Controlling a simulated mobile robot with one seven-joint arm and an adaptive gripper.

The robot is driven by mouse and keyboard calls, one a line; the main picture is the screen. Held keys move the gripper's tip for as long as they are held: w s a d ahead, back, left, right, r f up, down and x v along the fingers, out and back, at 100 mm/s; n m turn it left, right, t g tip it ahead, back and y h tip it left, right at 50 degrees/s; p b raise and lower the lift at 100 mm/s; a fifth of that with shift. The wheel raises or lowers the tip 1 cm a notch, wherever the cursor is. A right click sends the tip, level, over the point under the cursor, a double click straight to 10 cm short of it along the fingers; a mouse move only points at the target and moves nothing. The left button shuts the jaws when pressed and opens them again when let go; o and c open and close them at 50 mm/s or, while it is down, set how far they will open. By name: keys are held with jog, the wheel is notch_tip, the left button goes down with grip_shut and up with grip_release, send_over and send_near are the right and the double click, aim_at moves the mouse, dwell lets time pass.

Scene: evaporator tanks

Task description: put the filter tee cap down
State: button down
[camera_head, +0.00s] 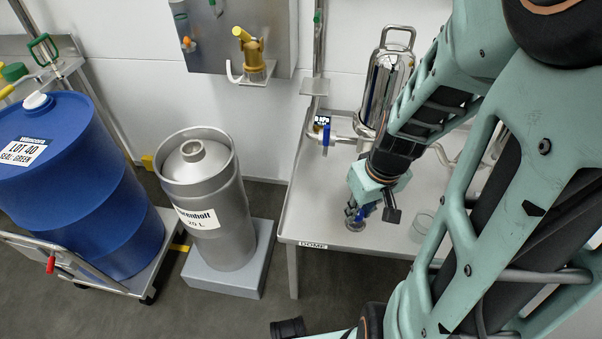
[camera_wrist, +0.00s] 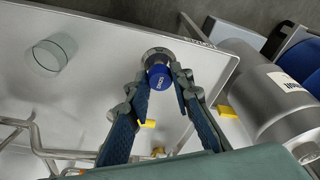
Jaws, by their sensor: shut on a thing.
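The filter tee cap has a blue round top and a silver flange. In the wrist view the cap (camera_wrist: 158,76) sits between the two fingertips of my gripper (camera_wrist: 160,75), which are shut on its blue part. In the head view the silver flange of the cap (camera_head: 355,223) shows at the steel table (camera_head: 318,225), near its front left edge. My gripper (camera_head: 362,212) points down over it. I cannot tell whether the flange touches the tabletop. The table's bare top also shows in the wrist view (camera_wrist: 90,85).
A clear glass beaker (camera_head: 421,226) stands on the table right of the cap. The steel filter housing (camera_head: 388,88) and piping stand at the back. A keg (camera_head: 207,200) on a grey block and a blue drum (camera_head: 80,185) on a cart stand left of the table.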

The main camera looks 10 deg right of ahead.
jog(key=w+a+f+b, duration=0.1)
jog(key=w+a+f, duration=0.1)
jog(key=w+f, duration=0.1)
jog(key=w+a+f+b, duration=0.1)
jog(key=w+f, duration=0.2)
jog(key=w, duration=0.2)
jog(key=w+a+f+b, duration=0.2)
jog(key=w+f, duration=0.1)
jog(key=shift+w+a+f, duration=0.1)
jog(key=shift+w+a, duration=0.2)
jog(key=shift+w, duration=0.1)
jog(key=shift+w+f, duration=0.15)
jog(key=shift+f, duration=0.05)
jog(key=shift+w+a+f+b, duration=0.1)
jog(key=shift+f+b, duration=0.25)
jog(key=shift+f, duration=0.5)
jog(key=shift+w+a+f+b, duration=0.1)
jog(key=shift+f+b, duration=0.2)
jog(key=shift+f, duration=0.55)
jog(key=shift+f, duration=0.15)
jog(key=c, duration=2.2)
grip_release()
jog(key=shift+f, duration=0.1)
jog(key=o, duration=0.5)
